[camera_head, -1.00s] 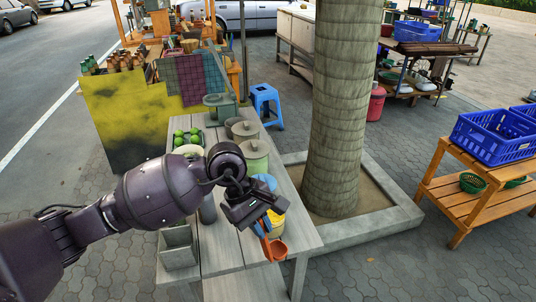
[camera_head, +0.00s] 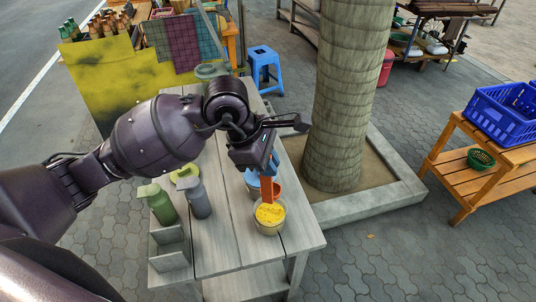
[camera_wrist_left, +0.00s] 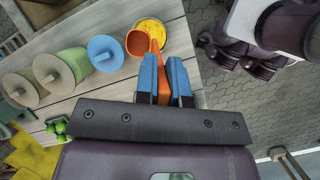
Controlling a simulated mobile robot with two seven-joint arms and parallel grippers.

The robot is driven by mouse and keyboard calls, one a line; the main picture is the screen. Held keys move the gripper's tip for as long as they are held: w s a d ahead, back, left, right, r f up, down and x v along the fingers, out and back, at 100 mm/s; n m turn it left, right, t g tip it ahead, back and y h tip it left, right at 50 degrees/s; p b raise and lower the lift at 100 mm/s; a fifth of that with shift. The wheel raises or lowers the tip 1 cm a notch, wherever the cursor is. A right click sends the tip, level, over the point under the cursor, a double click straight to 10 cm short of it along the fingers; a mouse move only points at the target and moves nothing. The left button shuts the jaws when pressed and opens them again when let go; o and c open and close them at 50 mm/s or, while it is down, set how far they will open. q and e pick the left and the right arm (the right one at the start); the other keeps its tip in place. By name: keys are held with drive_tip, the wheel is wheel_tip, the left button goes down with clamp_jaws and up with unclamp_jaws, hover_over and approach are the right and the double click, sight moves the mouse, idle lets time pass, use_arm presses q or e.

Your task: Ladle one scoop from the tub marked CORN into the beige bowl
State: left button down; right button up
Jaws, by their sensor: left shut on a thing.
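My left gripper (camera_head: 268,165) is shut on the handle of an orange ladle (camera_head: 267,191), which also shows between the blue fingertips in the left wrist view (camera_wrist_left: 137,43). The ladle's cup looks empty from the wrist. A round beige-walled container (camera_head: 270,228) full of yellow grains stands below the gripper near the table's front end; it also shows in the left wrist view (camera_wrist_left: 153,26). The cup overlaps its edge there; I cannot tell if they touch. No CORN marking is readable, so I cannot tell tub from bowl. My right gripper is not in view.
Green and grey bottles (camera_head: 161,204) stand on the table's left side. The table (camera_head: 225,235) is bare between them. A tree trunk (camera_head: 345,110) rises at right.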

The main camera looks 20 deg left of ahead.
sight(267, 180)
use_arm(q)
drive_tip(key=shift+s+f, duration=0.15)
drive_tip(key=shift+f, duration=0.4)
drive_tip(key=shift+f+b, duration=0.35)
drive_tip(key=shift+b, duration=0.05)
wheel_tip(267, 180, down, 3)
drive_tip(key=shift+f+b, duration=0.15)
drive_tip(key=shift+b, duration=0.7)
wheel_tip(267, 180, down, 6)
drive_tip(key=b, duration=0.4)
drive_tip(key=shift+r, duration=0.2)
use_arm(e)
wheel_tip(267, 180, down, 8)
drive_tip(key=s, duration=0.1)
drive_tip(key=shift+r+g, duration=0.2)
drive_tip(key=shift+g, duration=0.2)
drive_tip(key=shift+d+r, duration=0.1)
